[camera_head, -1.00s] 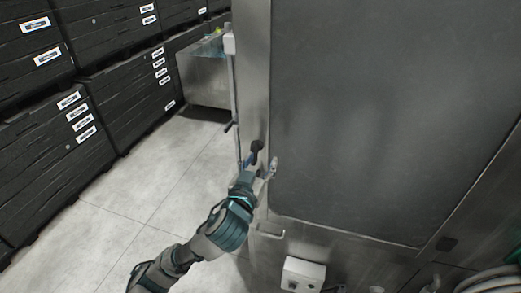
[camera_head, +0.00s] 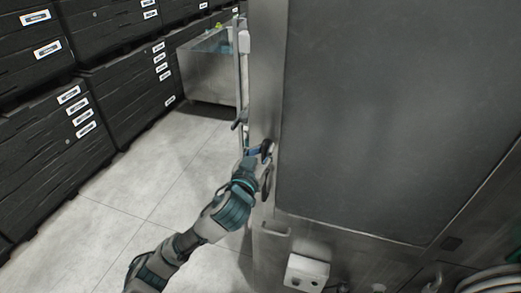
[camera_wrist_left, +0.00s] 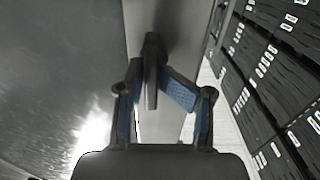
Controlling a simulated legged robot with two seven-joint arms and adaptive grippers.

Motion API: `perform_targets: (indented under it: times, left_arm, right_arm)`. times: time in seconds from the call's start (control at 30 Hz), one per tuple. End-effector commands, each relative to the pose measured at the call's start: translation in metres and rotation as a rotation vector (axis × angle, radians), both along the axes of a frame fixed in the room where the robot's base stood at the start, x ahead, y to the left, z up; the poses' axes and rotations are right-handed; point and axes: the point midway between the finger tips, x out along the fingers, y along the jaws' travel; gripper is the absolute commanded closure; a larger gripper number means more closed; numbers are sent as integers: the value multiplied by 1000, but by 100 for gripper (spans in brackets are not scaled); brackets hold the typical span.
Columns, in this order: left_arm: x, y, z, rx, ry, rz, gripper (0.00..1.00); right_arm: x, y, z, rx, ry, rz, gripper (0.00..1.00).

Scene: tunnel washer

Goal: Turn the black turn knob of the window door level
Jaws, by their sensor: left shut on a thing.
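The window door (camera_head: 395,110) is a large dark panel in a grey metal frame, filling the right half of the head view. The black turn knob (camera_head: 267,147) is on its left frame strip. It also shows in the left wrist view (camera_wrist_left: 152,72), long side running up the picture. My left gripper (camera_head: 259,160) is at the knob. In the wrist view its blue-padded fingers (camera_wrist_left: 153,100) are on either side of the knob, the right finger angled in against it, and the gripper is shut on it. The fingers partly hide the knob in the head view. My right gripper is not in view.
A metal handle (camera_head: 275,229) and a white box (camera_head: 306,272) are below the door. A dark lever (camera_head: 239,122) sticks out left of the frame. Black crates (camera_head: 50,140) with white labels stack at the left. The floor (camera_head: 150,190) between is clear.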

Motion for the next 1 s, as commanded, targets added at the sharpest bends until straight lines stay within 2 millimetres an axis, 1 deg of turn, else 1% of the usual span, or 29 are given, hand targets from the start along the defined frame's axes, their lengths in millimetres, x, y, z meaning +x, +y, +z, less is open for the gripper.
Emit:
perform_targets:
  times: [0.23,0.73,1.0]
  left_arm:
    - [0,-4,-1,3,3,0,100]
    - [2,-2,1,3,-2,2,100]
    - [2,-2,4,59,-24,3,100]
  right_arm:
    - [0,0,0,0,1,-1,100]
    - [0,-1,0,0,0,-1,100]
    - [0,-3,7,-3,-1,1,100]
